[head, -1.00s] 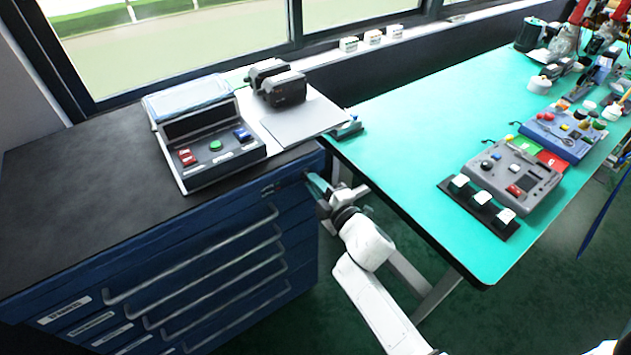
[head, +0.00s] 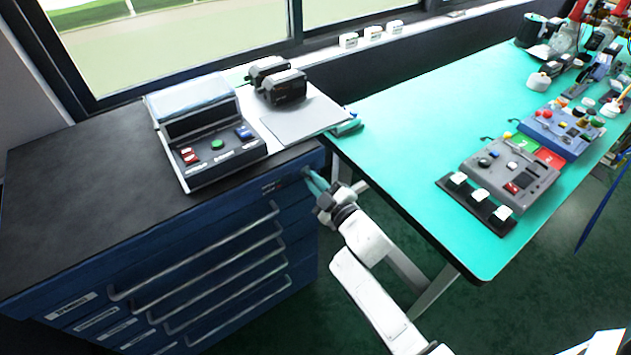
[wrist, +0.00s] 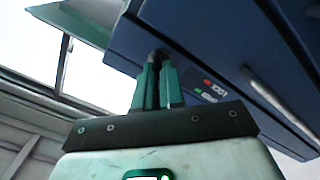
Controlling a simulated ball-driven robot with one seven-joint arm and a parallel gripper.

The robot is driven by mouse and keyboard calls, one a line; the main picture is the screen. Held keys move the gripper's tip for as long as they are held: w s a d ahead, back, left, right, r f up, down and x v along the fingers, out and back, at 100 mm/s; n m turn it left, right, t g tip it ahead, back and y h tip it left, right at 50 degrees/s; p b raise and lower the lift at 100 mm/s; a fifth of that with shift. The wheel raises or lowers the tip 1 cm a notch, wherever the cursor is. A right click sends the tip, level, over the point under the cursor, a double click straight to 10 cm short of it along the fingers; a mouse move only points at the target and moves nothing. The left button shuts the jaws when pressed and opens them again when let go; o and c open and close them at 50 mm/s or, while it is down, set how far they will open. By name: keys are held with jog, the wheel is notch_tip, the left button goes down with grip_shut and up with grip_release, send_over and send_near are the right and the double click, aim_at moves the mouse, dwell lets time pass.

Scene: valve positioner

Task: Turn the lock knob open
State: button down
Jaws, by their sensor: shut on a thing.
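The lock knob (wrist: 160,53) is a small dark round piece on the front of the blue drawer cabinet (wrist: 205,50), near its upper right corner in the head view. My gripper (wrist: 157,75) has teal fingers, shut on the knob, in the wrist view. In the head view my gripper (head: 314,180) reaches the cabinet's upper right front corner. The fingertips hide most of the knob, so its turn angle cannot be read. Beside it is a label with a red mark (wrist: 208,83) and a green mark (wrist: 199,91).
Long drawer handles (head: 200,247) run across the cabinet front. A control box (head: 212,150) and a dark twin-bodied device (head: 284,86) stand on top. The teal workbench (head: 400,130) with several panels is close on the right of my arm.

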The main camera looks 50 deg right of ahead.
jog(key=shift+f, duration=0.15)
jog(key=c, duration=1.2)
grip_release()
jog(key=shift+c, duration=0.2)
jog(key=b+v, duration=0.2)
jog(key=v, duration=0.9)
jog(key=shift+w, duration=0.1)
jog(key=s+a+f+m+g+y, duration=0.1)
jog(key=s+a+f+m+g, duration=0.3)
jog(key=f+g, duration=0.4)
jog(key=s+a+m+g+y, duration=0.2)
jog(key=s+a+g, duration=0.5)
jog(key=s, duration=0.4)
jog(key=shift+a+g+y, duration=0.35)
jog(key=shift+g+y, duration=0.35)
jog(key=shift+y, duration=0.2)
